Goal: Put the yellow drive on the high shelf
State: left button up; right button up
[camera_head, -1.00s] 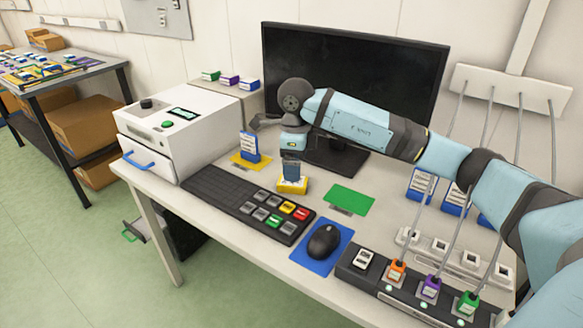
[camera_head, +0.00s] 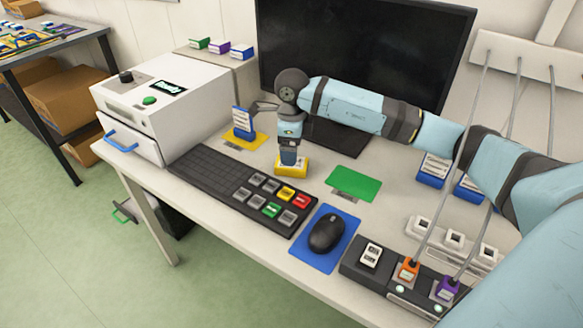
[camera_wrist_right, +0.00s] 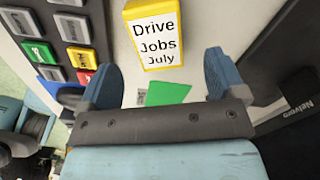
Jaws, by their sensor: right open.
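The yellow drive (camera_head: 291,170) stands on the desk behind the keyboard. In the right wrist view the drive (camera_wrist_right: 154,38) shows a white label reading "Drive Jobs July". My right gripper (camera_head: 290,156) points down just above the drive in the head view, hiding part of it. In the wrist view my right gripper (camera_wrist_right: 162,65) has its two blue fingers wide apart with nothing between them. The drive shows beyond the fingertips. A raised ledge (camera_head: 247,67) behind the white machine bears a green, a purple and a blue drive. My left gripper is not in view.
A blue drive (camera_head: 242,122) stands on a yellow mat (camera_head: 262,138) left of the gripper. The monitor (camera_head: 365,55) stands behind my arm. The white machine (camera_head: 165,110) is at left. A green mat (camera_head: 352,184) is bare. Cables hang at right.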

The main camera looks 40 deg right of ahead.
jog(key=shift+f, duration=0.45)
notch_tip(320, 180, down, 4)
jog(key=shift+a+f+b, duration=0.15)
jog(key=shift+f+b, duration=0.1)
jog(key=shift+b, duration=0.4)
jog(key=shift+f, duration=0.1)
jog(key=shift+c, duration=0.2)
jog(key=c, duration=1)
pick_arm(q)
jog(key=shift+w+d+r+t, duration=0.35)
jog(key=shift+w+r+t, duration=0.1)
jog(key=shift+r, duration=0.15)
pick_arm(e)
jog(key=shift+c, duration=0.7)
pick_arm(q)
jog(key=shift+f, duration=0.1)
